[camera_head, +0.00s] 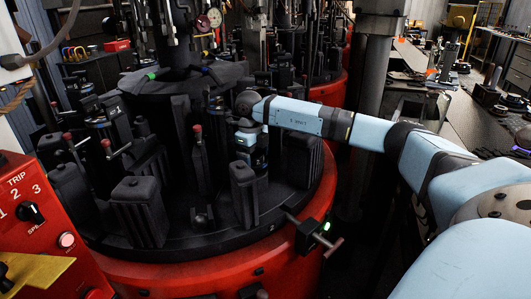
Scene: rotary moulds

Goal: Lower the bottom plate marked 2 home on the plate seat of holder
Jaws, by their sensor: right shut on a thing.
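My right arm reaches in from the right over the round black mould table (185,243) with its red base. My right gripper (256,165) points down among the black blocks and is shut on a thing. That thing is dark and almost wholly hidden by the gripper and the block in front; I take it to be the bottom plate, but no mark 2 shows. The plate seat of the holder is hidden too, so I cannot tell whether the plate touches it. My left gripper is not in view.
A tall black block (244,192) stands just in front of the right gripper, and another (140,212) stands to the left. Red-knobbed handles (116,150) rise at left. A red control panel (45,235) fills the lower left. A T-handle clamp (318,238) juts from the rim.

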